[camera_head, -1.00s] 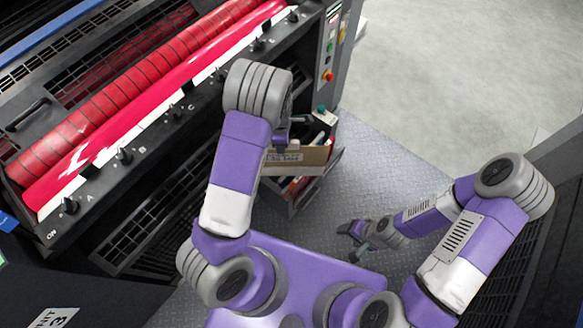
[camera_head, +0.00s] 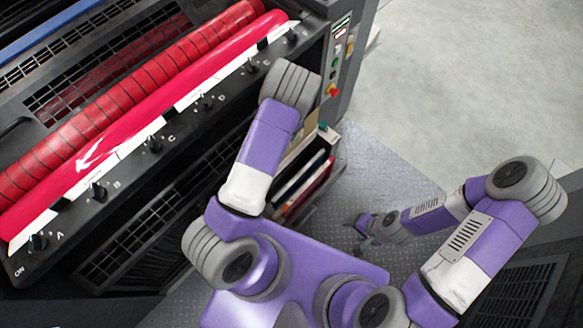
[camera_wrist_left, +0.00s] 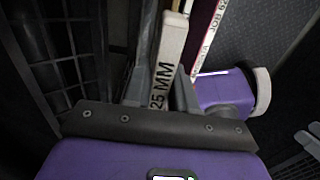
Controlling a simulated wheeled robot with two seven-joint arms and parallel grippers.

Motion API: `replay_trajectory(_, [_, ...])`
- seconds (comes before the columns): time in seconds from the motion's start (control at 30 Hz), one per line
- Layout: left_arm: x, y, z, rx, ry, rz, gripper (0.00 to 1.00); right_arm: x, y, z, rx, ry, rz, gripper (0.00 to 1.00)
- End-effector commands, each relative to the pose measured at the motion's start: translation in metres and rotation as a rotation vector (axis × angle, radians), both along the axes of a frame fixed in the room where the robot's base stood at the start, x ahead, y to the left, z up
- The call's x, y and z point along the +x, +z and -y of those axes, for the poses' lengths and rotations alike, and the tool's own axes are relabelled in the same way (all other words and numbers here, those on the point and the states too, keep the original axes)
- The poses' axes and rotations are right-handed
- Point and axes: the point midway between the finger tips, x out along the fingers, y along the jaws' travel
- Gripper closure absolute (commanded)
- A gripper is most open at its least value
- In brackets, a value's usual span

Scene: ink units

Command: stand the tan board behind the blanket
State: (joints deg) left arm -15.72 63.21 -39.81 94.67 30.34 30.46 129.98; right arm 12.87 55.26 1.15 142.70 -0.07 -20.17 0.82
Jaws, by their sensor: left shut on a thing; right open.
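My left gripper (camera_wrist_left: 160,92) is shut on the tan board (camera_wrist_left: 170,52), whose edge reads "25 MM" in the left wrist view. The board stands on edge between the fingers. In the head view my left arm hides that gripper, and a tan strip of the board (camera_head: 299,151) shows at the rack. A dark red sheet (camera_wrist_left: 201,30) with a white lettered edge is right of the board in the wrist view; I cannot tell whether it is the blanket. My right gripper (camera_head: 362,232) is open and empty, low over the floor.
The rack (camera_head: 318,196) holds upright flat pieces with white, dark and red edges. The press (camera_head: 130,130), with red rollers and a row of knobs, fills the left. A control panel (camera_head: 338,60) stands behind my left arm. The grey floor (camera_head: 450,80) is clear at upper right.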

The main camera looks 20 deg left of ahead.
Motion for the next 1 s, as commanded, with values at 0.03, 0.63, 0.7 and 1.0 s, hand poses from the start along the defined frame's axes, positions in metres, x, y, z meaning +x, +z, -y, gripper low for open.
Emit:
replay_trajectory(0.03, [-0.001,-0.019,-0.001,-0.001,0.001,-0.004,1.0,0.0,-0.008,0.0,0.0,0.0,-0.001,0.34])
replay_trajectory(0.63, [-0.002,-0.18,0.0,-0.001,0.0,-0.003,1.0,0.0,-0.056,0.0,0.0,0.0,0.0,0.34])
replay_trajectory(0.7, [-0.001,-0.195,0.0,-0.002,-0.002,-0.002,1.0,0.0,-0.061,0.0,0.0,0.0,0.0,0.34])
replay_trajectory(1.0, [-0.001,-0.22,0.0,0.0,-0.001,0.0,1.0,0.0,-0.067,0.0,0.0,0.0,0.0,0.34])
